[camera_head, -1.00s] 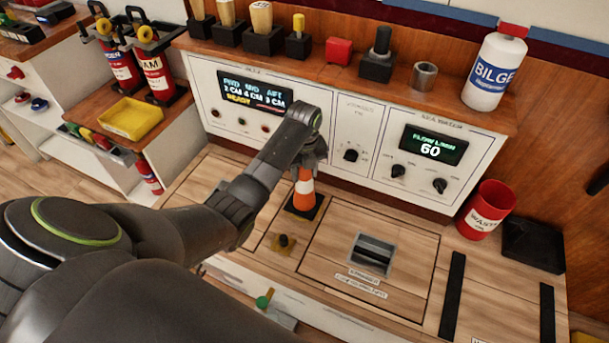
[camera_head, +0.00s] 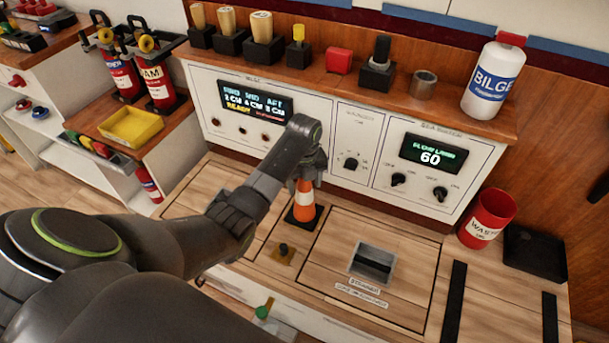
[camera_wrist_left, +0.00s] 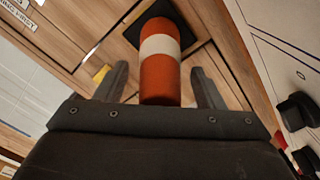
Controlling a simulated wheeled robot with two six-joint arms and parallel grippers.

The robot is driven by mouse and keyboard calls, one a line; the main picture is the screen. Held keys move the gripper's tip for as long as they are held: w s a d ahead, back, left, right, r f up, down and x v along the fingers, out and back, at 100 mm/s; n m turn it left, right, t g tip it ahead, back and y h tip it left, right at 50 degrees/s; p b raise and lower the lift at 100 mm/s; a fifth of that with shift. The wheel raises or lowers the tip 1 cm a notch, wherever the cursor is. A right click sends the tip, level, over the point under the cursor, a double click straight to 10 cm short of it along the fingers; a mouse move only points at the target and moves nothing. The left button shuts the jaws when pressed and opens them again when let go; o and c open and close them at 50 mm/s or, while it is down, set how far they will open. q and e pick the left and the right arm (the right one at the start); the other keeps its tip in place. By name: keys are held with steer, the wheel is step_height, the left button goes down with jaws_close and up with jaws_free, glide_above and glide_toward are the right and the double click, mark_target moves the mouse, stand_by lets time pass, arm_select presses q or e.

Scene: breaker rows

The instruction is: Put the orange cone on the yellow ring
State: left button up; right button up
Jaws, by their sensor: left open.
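The orange cone (camera_head: 304,200) with a white band stands upright on a black square base on the wooden counter. My left gripper (camera_head: 308,174) is just above the cone, pointing down. In the left wrist view the cone (camera_wrist_left: 160,72) reaches between the two open fingers of the gripper (camera_wrist_left: 163,85), with a gap on each side. The yellow ring cannot be made out for sure; a small yellow patch with a dark knob (camera_head: 284,251) lies on the counter in front of the cone. My right gripper is not in view.
A control panel (camera_head: 345,150) rises right behind the cone. A recessed handle (camera_head: 372,263) is set in the hatch at the right. A red waste bin (camera_head: 487,217) and a black tray (camera_head: 535,251) stand farther right. A yellow tray (camera_head: 131,126) is at the left.

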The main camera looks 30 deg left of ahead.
arm_select(q)
step_height(320, 180, up, 12)
steer(key=shift+f+p, duration=0.1)
steer(key=shift+p, duration=1.05)
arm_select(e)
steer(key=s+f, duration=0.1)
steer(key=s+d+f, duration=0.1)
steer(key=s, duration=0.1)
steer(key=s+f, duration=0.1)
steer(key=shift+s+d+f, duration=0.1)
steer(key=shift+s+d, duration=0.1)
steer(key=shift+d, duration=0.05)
